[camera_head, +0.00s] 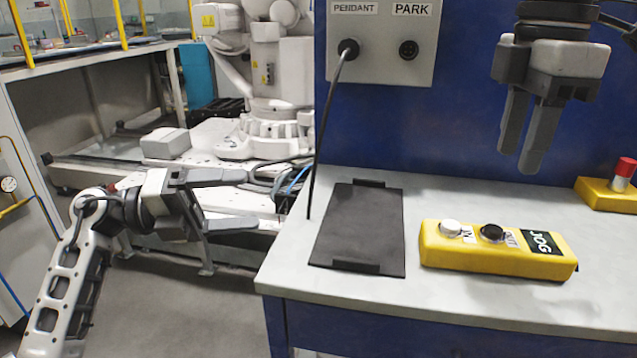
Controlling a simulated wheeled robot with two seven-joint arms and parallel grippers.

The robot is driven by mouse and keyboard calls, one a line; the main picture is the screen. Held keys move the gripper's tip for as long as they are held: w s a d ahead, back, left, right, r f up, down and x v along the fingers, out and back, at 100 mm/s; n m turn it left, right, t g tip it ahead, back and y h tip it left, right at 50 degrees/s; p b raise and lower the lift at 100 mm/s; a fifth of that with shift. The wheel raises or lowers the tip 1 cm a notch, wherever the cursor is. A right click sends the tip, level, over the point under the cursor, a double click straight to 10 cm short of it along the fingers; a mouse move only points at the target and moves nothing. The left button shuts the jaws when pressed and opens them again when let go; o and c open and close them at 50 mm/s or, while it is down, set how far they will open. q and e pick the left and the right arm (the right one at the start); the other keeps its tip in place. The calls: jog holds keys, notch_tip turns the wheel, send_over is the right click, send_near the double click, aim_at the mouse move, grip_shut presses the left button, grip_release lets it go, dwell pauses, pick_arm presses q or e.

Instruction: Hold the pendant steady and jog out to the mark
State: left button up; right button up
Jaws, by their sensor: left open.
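The yellow pendant box (495,262) lies on the bench top at the right, with a white button (451,228) labelled IN, a black button (492,233) whose label is partly hidden, and a black JOG label. My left gripper (250,200) is open and empty, left of the bench edge, its fingers pointing right. My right gripper (521,158) hangs above and behind the pendant, fingers down, touching nothing. It is seen at an angle, so its finger gap is unclear. I cannot make out a mark.
A dark mat (358,228) lies left of the pendant. A black cable (328,120) drops from the PENDANT socket on a grey panel (382,65), beside the PARK socket. A yellow box with a red button (608,195) stands at right. A white robot arm (270,80) stands behind.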

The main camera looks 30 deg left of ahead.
aim_at(422, 234)
pick_arm(q)
notch_tip(422, 234, up, 9)
jog(key=w+d+m+h, duration=0.1)
jog(key=m+h, duration=0.2)
jog(key=h, duration=0.3)
jog(key=w+d+f+m+g+y, duration=0.1)
jog(key=d+m+g+y, duration=0.1)
jog(key=d+m, duration=0.1)
jog(key=w+d+f+m+g+y, duration=0.1)
jog(key=d+f+m+g+y, duration=0.1)
jog(key=m, duration=0.4)
jog(key=w+d+f+m+g+y, duration=0.1)
jog(key=w+d+m+g+y, duration=0.1)
jog(key=d+m+y, duration=0.1)
jog(key=shift+d+f+m, duration=0.3)
jog(key=shift+d+m, duration=0.5)
jog(key=shift+d, duration=0.05)
jog(key=shift+w+f+m+g+y, duration=0.1)
jog(key=shift+f+m+g+y, duration=0.2)
jog(key=shift+f+m+y, duration=0.25)
jog(key=x, duration=1.6)
jog(key=shift+r, duration=0.1)
